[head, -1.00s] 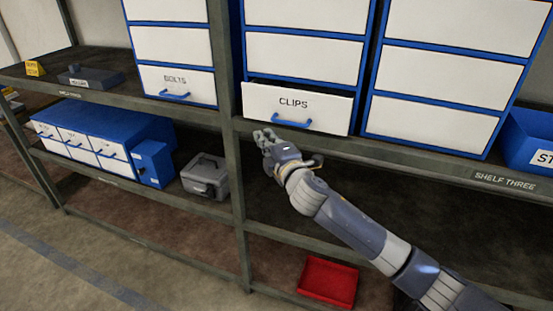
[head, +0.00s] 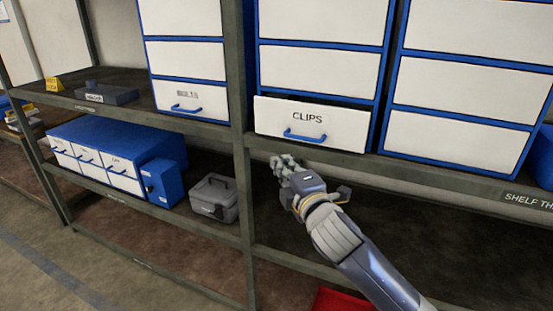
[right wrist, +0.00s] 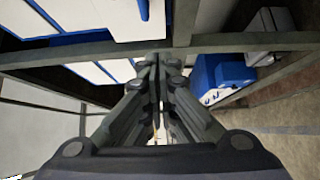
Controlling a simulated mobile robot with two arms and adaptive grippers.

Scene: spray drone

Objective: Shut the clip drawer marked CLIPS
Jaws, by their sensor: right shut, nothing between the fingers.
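The clip drawer (head: 340,131) marked CLIPS is the bottom white drawer of the middle blue-framed cabinet in the head view. Its front stands slightly out from the cabinet, with a dark gap along its top edge. It has a blue bar handle (head: 305,136). My right gripper (head: 280,164) is shut and empty, below and left of the handle, in front of the shelf edge and apart from the drawer. Its closed fingers fill the middle of the right wrist view (right wrist: 158,75). A white drawer front with a blue handle (right wrist: 143,9) shows above them. My left gripper is not in view.
The shelf edge (head: 420,176) runs below the drawer, and a metal post (head: 240,110) stands left of it. The BOLTS drawer (head: 187,97) is beyond the post. A grey box (head: 214,198) and a blue drawer unit (head: 110,141) sit on the lower shelf. A red tray (head: 340,300) is low down.

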